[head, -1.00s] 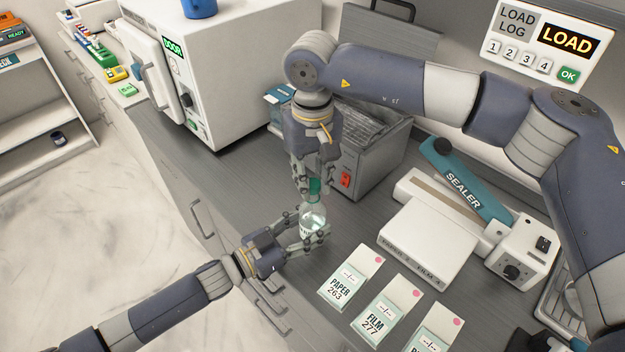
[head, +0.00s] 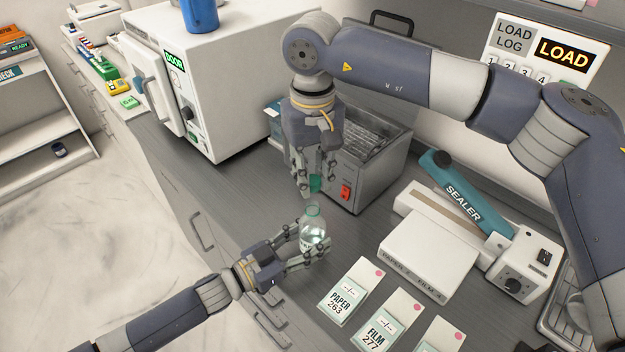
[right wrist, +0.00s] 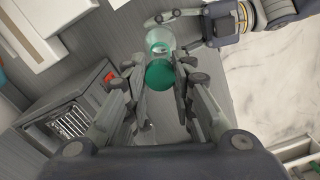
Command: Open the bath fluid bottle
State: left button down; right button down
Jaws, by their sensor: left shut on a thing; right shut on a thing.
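The bath fluid bottle (head: 313,229) is a clear bottle with pale liquid and a white label, held above the front edge of the grey counter. My left gripper (head: 318,246) is shut around its body from the left. Its open mouth shows at the top, with no cap on it. My right gripper (head: 313,190) is just above the bottle, pointing down, shut on the green cap (head: 315,184). The cap is apart from the bottle, with a small gap. In the right wrist view the green cap (right wrist: 160,73) sits between the fingertips, with the clear bottle (right wrist: 160,40) beyond it.
A grey bath unit with a red switch (head: 346,192) stands behind my right gripper. A white oven-like machine (head: 225,90) is at the back left. A sealer (head: 462,200) and paper and film packets (head: 352,290) lie to the right.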

pick_arm(q)
jog(key=c, duration=0.7)
grip_release()
